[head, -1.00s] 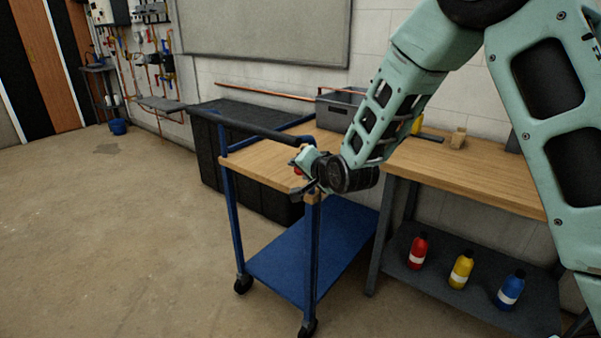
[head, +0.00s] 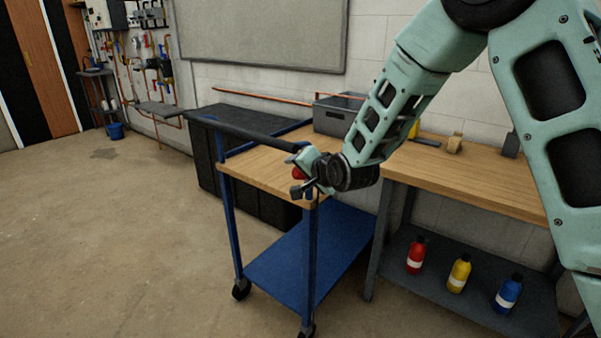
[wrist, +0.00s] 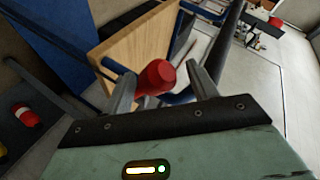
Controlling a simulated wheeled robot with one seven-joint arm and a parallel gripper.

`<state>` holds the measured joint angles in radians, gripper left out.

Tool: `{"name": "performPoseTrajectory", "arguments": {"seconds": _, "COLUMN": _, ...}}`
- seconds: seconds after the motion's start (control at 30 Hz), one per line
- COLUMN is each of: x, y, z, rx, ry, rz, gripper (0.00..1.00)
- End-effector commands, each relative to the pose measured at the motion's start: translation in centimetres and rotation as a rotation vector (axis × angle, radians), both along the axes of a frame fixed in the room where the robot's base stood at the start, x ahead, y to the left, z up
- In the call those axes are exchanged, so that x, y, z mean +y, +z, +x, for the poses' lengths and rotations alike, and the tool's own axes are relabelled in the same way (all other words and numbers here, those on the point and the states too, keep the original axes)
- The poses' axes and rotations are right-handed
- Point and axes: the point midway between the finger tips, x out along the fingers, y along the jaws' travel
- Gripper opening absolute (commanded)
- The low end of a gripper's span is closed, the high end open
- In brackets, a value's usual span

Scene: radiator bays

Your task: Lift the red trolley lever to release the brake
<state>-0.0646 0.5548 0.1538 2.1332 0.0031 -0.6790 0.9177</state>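The blue trolley (head: 310,247) has a wooden top (head: 262,172) and a dark push handle (head: 240,132). The red lever end (head: 298,173) shows at the trolley's near corner, beside my gripper (head: 298,172). In the wrist view the red lever knob (wrist: 156,77) lies between the two fingers of my gripper (wrist: 163,84), closer to the left finger. The fingers are apart, with a visible gap between the knob and the right finger. The rest of the lever is hidden behind the knob and gripper.
A black chest (head: 207,160) stands behind the trolley. The floor at left is clear.

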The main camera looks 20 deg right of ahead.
Motion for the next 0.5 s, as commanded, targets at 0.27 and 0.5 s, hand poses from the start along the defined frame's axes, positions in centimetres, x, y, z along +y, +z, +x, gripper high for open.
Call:
{"name": "performPoseTrajectory", "arguments": {"seconds": 0.27, "x": -0.1, "y": 0.2, "z": -0.7, "rx": 0.002, "ry": 0.002, "rz": -0.001, "gripper": 0.58}}
{"name": "performPoseTrajectory", "arguments": {"seconds": 0.5, "x": -1.0, "y": 2.1, "z": -4.6, "rx": 0.0, "ry": 0.003, "rz": -0.001, "gripper": 0.58}}
